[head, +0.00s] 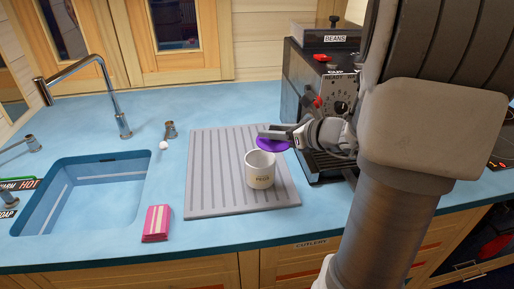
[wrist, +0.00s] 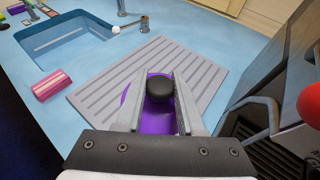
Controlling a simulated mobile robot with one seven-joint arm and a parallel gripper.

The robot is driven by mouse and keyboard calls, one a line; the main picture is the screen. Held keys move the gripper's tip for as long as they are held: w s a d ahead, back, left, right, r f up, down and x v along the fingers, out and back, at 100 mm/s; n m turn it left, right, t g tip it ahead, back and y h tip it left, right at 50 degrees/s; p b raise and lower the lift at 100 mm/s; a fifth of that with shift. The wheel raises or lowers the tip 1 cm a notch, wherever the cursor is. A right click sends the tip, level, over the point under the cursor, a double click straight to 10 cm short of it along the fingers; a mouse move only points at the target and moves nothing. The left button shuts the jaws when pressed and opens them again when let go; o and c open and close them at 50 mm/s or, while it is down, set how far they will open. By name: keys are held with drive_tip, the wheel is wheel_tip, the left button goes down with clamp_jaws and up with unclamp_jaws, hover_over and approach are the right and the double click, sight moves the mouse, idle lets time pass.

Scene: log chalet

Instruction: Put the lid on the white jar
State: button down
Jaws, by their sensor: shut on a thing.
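The white jar (head: 260,175) stands upright on the grey ribbed drainboard, with dark lettering on its front and its mouth uncovered. A purple lid (head: 273,146) with a black knob (wrist: 160,88) is in my gripper (head: 268,133). In the wrist view the two fingers are shut on the knob, and the purple lid (wrist: 158,117) shows below and between them. In the head view the lid appears just above and slightly right of the jar's mouth; its exact height is hard to tell. The jar is not visible in the wrist view.
The drainboard (head: 215,175) is otherwise clear. A dark coffee machine (head: 303,88) stands close on the right, beside my arm. A pink-striped packet (head: 156,223), the sink (head: 85,195) and a tap (head: 110,95) are on the left.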

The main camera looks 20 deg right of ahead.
drive_tip(key=w+f, duration=0.1)
drive_tip(key=f, duration=0.1)
drive_tip(key=w+a+f+b, duration=0.1)
drive_tip(key=f, duration=0.1)
drive_tip(key=w+a+f, duration=0.1)
drive_tip(key=w+f, duration=0.1)
drive_tip(key=shift+f, duration=0.3)
drive_tip(key=shift+f+b, duration=0.45)
drive_tip(key=shift+b, duration=0.15)
drive_tip(key=shift+f, duration=0.2)
drive_tip(key=c, duration=0.5)
unclamp_jaws()
drive_tip(key=shift+r, duration=0.1)
